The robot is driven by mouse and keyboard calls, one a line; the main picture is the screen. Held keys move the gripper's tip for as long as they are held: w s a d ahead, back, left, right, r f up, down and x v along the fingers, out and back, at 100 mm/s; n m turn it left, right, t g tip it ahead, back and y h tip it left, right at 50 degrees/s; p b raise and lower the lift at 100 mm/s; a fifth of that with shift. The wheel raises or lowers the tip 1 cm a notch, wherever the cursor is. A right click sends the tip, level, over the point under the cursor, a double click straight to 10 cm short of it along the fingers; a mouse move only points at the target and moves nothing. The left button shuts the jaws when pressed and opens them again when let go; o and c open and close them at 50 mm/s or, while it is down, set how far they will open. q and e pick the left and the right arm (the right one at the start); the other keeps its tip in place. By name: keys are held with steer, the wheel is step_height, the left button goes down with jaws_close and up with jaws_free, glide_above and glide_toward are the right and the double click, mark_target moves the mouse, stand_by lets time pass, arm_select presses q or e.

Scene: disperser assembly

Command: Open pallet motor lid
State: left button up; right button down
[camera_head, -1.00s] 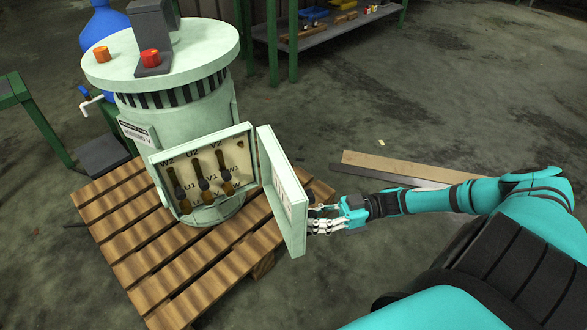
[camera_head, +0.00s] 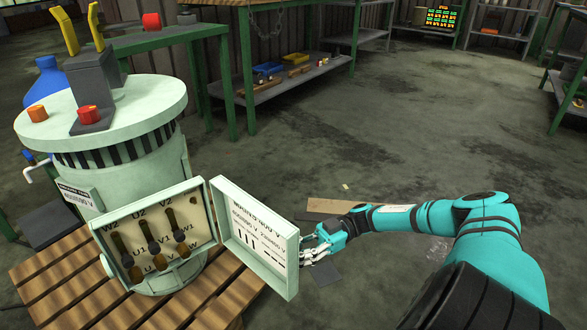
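The pale green motor (camera_head: 120,160) stands upright on the wooden pallet (camera_head: 50,285). Its terminal box (camera_head: 160,239) is uncovered and shows several dark terminals marked with letters such as U2 and V2. The motor lid (camera_head: 256,236) stands swung out to the right of the box, its labelled inner face toward me. My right gripper (camera_head: 312,250) is at the lid's right edge, fingers close to it or touching. Whether the fingers grip the lid cannot be told. My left gripper is not in view.
Planks (camera_head: 335,206) lie on the floor behind my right arm. The concrete floor (camera_head: 430,140) to the right is largely clear.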

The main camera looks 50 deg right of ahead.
steer(key=shift+s+f, duration=0.2)
steer(key=shift+s, duration=0.1)
steer(key=c, duration=1.4)
jaws_free()
steer(key=shift+s+d+r, duration=0.1)
steer(key=shift+d, duration=0.05)
steer(key=shift+o, duration=0.6)
steer(key=shift+r, duration=0.1)
steer(key=v, duration=1.2)
